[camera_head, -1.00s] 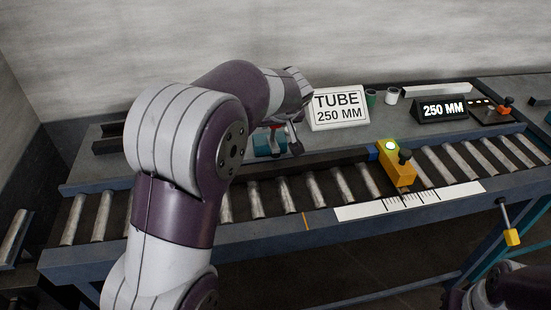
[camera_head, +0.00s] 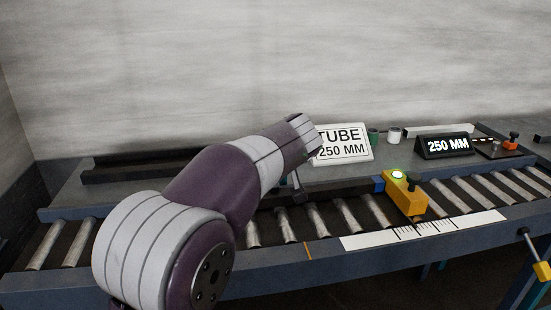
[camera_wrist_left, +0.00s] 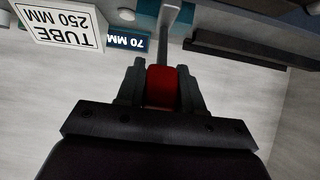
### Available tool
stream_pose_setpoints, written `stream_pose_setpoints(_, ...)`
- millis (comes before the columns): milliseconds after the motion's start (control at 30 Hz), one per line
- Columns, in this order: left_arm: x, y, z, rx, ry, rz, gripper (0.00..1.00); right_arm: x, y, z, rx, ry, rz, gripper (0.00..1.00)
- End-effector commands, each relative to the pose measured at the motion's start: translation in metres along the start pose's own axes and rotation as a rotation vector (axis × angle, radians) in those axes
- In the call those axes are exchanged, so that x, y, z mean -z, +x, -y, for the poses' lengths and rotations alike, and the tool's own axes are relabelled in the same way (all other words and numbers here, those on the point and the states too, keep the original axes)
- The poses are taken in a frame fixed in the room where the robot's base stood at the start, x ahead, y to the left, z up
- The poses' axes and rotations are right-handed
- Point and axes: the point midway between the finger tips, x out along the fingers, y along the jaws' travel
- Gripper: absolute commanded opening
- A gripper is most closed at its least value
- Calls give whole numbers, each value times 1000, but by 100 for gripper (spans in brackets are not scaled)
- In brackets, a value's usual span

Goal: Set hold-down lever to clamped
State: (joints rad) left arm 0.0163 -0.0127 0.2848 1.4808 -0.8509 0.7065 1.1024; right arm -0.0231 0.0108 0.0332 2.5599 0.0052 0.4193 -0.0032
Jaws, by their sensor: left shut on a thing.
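The red grip of the hold-down lever (camera_wrist_left: 162,86) sits between the two fingers of my left gripper (camera_wrist_left: 161,84) in the left wrist view. My left gripper is shut on it. A grey lever bar (camera_wrist_left: 172,22) runs from the red grip toward the picture's top edge. In the head view my left arm hides the lever, the red grip and most of the gripper. My right gripper is not in view.
A TUBE 250 MM sign (camera_head: 341,146) and a 250 MM display (camera_head: 446,146) stand behind the roller conveyor. A yellow stop block (camera_head: 405,194) with a lit green lamp sits by the white scale (camera_head: 424,229). A dark channel (camera_head: 135,170) lies at the back left.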

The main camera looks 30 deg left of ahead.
Motion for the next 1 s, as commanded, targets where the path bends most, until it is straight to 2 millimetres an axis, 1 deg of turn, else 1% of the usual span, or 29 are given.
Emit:
stream_pose_setpoints(33,-4,2,0,3,3,8,0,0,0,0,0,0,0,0)
stream_pose_setpoints(133,-4,2,0,3,3,9,0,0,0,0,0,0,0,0)
stream_pose_setpoints(167,-4,2,0,3,3,9,43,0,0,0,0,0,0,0)
stream_pose_setpoints(200,-4,2,0,3,3,9,56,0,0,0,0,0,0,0)
stream_pose_setpoints(233,-4,2,0,2,3,8,57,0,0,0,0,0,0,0)
stream_pose_setpoints(467,-2,1,0,1,2,5,57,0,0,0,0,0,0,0)
stream_pose_setpoints(567,-1,-6,-1,-1,2,3,57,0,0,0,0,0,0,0)
stream_pose_setpoints(667,-1,-27,-1,-3,2,2,57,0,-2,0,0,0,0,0)
stream_pose_setpoints(800,0,-67,-1,-4,2,2,57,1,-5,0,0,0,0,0)
stream_pose_setpoints(900,-1,-92,-2,-4,2,3,57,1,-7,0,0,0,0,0)
stream_pose_setpoints(967,-1,-105,-1,-3,2,4,57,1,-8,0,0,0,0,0)
stream_pose_setpoints(1000,4,-115,-1,-1,6,6,57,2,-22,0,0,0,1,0)
